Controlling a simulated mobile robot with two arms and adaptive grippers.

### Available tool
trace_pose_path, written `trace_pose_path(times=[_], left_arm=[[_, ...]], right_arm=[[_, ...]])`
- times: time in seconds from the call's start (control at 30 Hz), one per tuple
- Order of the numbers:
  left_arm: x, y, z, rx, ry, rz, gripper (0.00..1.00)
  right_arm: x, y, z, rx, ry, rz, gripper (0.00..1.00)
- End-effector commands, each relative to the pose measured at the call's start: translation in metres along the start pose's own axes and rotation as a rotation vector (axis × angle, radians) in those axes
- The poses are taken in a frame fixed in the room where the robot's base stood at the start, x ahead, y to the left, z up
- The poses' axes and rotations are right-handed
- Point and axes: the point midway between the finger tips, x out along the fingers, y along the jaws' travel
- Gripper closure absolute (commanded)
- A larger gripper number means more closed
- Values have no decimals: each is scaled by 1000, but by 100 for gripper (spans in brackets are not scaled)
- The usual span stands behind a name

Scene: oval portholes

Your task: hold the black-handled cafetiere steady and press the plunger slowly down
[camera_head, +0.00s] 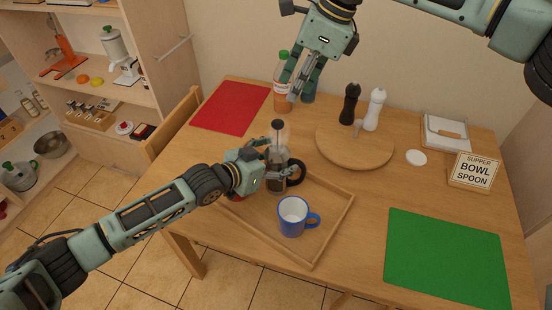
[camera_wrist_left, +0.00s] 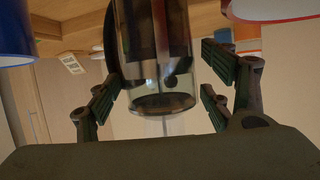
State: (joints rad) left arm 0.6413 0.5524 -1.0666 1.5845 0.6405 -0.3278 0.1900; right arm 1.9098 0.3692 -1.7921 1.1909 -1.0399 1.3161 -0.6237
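The cafetiere (camera_head: 281,158), a glass cylinder with a black plunger knob (camera_head: 277,125) and a black handle (camera_head: 297,173), stands upright on a wooden tray. The knob stands well above the glass. My left gripper (camera_head: 277,172) has its fingers on both sides of the glass. In the left wrist view the glass (camera_wrist_left: 155,70) lies between the left gripper's finger pads (camera_wrist_left: 160,85); whether they press on it is unclear. My right gripper (camera_head: 292,88) is raised beyond the cafetiere, open and empty, in front of an orange bottle with a green cap (camera_head: 283,98).
The tray (camera_head: 316,257) also holds a blue mug (camera_head: 292,217), close to the cafetiere. A round board (camera_head: 350,152) with black and white mills (camera_head: 373,110) stands to the right. A red mat (camera_head: 230,108) and a green mat (camera_head: 447,255) lie clear.

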Motion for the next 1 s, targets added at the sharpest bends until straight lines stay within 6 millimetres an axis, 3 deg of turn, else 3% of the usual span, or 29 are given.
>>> trace_pose_path(times=[0.77,1.0], left_arm=[[0,0,0,-1,-1,0,98],[0,0,1,-2,-1,0,99]], right_arm=[[0,0,0,0,0,0,69],[4,2,1,-100,19,-8,88]])
